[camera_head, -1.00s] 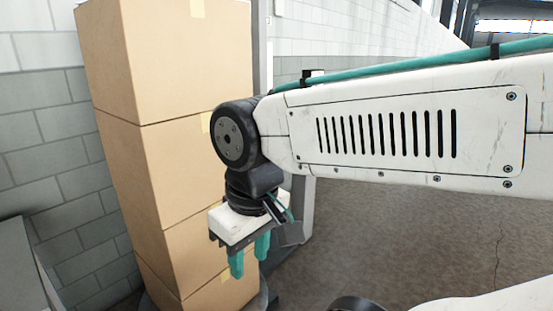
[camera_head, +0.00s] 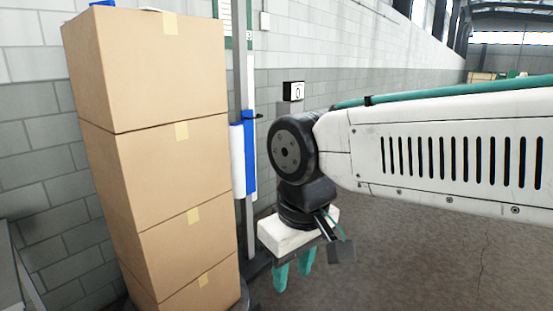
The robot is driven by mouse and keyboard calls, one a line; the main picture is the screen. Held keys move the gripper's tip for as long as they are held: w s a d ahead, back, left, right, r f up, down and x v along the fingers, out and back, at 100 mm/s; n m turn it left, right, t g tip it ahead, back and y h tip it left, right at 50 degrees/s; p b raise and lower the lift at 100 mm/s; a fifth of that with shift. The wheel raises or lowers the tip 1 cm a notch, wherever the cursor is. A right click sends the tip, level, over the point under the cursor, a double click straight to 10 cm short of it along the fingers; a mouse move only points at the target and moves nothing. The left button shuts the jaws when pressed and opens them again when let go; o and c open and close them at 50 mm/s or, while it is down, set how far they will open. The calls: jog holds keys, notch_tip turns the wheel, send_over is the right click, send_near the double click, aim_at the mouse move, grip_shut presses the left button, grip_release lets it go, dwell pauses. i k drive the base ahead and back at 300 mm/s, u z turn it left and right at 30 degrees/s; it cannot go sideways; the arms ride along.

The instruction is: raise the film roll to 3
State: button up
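The film roll (camera_head: 237,160) appears as a white and blue upright cylinder on a grey mast (camera_head: 239,55), just right of the stacked boxes. Its left part is hidden behind the boxes.
A tall stack of cardboard boxes (camera_head: 150,75) stands at the left, close to the mast. A grey block wall (camera_head: 350,85) runs behind. Brown floor (camera_head: 420,255) lies open to the right. A grey panel (camera_head: 18,285) shows at the lower left edge.

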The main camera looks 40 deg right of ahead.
aim_at(241, 139)
jog(key=z, duration=0.6)
jog(key=i, duration=0.55)
jog(key=z, duration=0.55)
jog(key=i, duration=1.2)
jog(key=u, duration=0.55)
